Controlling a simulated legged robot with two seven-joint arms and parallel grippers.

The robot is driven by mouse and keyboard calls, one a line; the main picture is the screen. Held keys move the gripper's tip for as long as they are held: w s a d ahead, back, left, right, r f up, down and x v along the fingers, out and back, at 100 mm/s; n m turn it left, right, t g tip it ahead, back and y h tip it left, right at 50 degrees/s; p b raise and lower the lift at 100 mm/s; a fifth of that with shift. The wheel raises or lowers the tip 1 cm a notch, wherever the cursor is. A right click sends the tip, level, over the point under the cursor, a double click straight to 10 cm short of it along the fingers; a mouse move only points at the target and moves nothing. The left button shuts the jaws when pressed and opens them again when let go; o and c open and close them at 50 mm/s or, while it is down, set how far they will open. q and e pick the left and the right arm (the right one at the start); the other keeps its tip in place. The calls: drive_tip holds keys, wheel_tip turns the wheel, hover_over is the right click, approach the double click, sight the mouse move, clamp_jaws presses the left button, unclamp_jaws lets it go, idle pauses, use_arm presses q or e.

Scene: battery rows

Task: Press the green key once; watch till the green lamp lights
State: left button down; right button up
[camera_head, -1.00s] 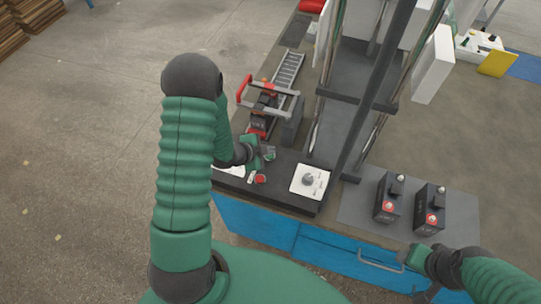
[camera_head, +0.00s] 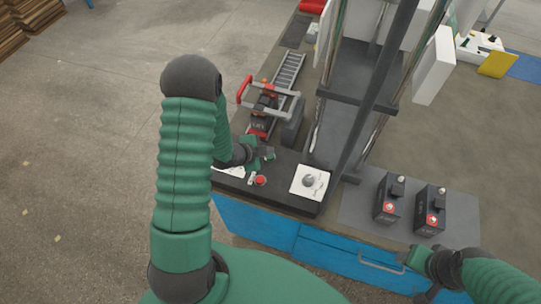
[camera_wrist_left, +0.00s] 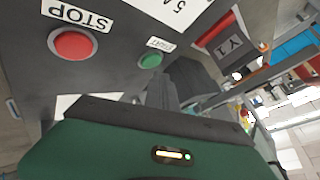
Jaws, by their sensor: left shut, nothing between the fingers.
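The green key (camera_wrist_left: 151,61) sits on a dark panel beside a small label, in the left wrist view. A larger red STOP button (camera_wrist_left: 73,46) is to its left; the red button (camera_head: 260,180) also shows in the head view. My left gripper (camera_head: 268,153) is over the back of the dark control box (camera_head: 285,198). Its shut, empty fingers (camera_wrist_left: 161,92) appear just below the green key in the wrist view; I cannot tell whether they touch it. I cannot make out a green lamp on the panel. My right gripper (camera_head: 418,258) is low at the right, its jaws unclear.
A white dial plate (camera_head: 310,182) lies on the box, right of the red button. Behind are a red-and-grey frame (camera_head: 262,105) and a tall dark post (camera_head: 375,90). Two black batteries (camera_head: 388,200) (camera_head: 429,208) stand on a grey mat at the right. A blue cabinet (camera_head: 255,228) is below.

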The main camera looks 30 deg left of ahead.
sight(268, 158)
use_arm(q)
drive_tip(key=shift+a, duration=0.2)
drive_tip(key=shift+d+f, duration=0.1)
drive_tip(key=shift+d, duration=0.05)
idle(0.3)
drive_tip(key=shift+f+b, duration=0.3)
drive_tip(key=shift+f+b, duration=0.35)
drive_tip(key=shift+f, duration=0.05)
idle(0.5)
drive_tip(key=shift+r, duration=0.1)
drive_tip(key=shift+r+p, duration=0.7)
drive_tip(key=shift+r, duration=0.05)
wheel_tip(268, 158, up, 5)
drive_tip(key=p, duration=0.4)
